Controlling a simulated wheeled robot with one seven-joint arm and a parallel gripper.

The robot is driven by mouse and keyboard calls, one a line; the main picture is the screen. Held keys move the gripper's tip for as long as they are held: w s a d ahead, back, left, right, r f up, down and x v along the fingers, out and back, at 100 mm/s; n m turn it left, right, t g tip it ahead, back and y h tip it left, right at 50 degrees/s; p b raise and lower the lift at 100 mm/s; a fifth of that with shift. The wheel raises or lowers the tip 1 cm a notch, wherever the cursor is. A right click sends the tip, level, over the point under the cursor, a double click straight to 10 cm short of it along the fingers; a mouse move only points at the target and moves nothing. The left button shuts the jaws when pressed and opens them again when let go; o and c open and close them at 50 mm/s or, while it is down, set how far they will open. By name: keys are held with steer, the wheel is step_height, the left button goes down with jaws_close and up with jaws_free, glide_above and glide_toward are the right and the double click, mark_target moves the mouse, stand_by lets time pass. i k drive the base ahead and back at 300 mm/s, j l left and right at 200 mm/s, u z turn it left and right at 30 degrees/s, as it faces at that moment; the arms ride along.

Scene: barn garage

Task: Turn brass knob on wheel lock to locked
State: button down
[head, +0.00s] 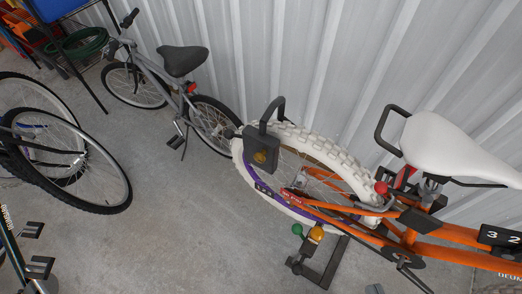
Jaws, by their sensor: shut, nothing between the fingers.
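The wheel lock (262,139) is a black box with a thick black shackle (277,105) rising from its top. It sits at the upper left of a fat white tyre (335,158) on an orange bicycle. The brass knob (260,157) is on the lock's front face, in its lower part. The knob is small in the picture, and I cannot tell which way it is turned. My gripper is not in view.
The orange bicycle (453,256) with a white saddle (456,147) fills the right side. A black stand (323,262) with coloured balls is below the tyre. A grey bicycle (170,85) stands behind, against the corrugated wall (330,50). Bare concrete floor (175,215) lies left of the lock.

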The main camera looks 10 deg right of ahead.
mark_target(259, 158)
steer(key=j+u, duration=0.5)
steer(key=i+j+u, duration=0.1)
steer(key=j+u, duration=0.4)
